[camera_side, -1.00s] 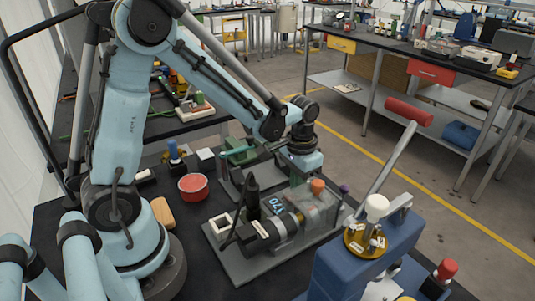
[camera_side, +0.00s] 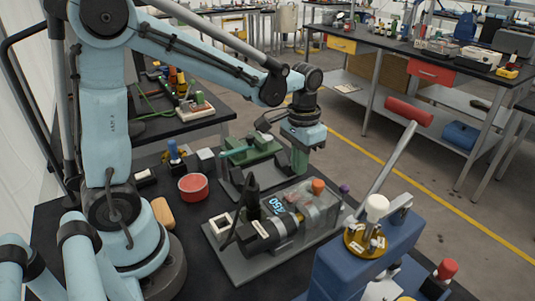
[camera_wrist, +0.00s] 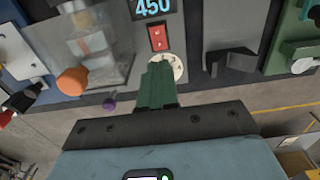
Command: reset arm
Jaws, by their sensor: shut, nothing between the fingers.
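My gripper (camera_side: 299,162) is above the far side of the grey motor unit (camera_side: 268,238) in the side view, pointing down and apart from it. In the wrist view its green fingers (camera_wrist: 157,85) are closed together with nothing between them. The fingers partly cover a round pale dial (camera_wrist: 180,68) beside a red rocker switch (camera_wrist: 158,38). A lit display (camera_wrist: 152,8) above the switch reads 450. A clear housing (camera_side: 318,205) with an orange knob (camera_side: 318,186) sits at the unit's right end.
A green device (camera_side: 252,150) stands behind the motor unit, close to my gripper. A red round container (camera_side: 193,187) is to the left. A blue machine (camera_side: 365,255) with a red-handled lever (camera_side: 408,111) stands front right. The space above the unit is open.

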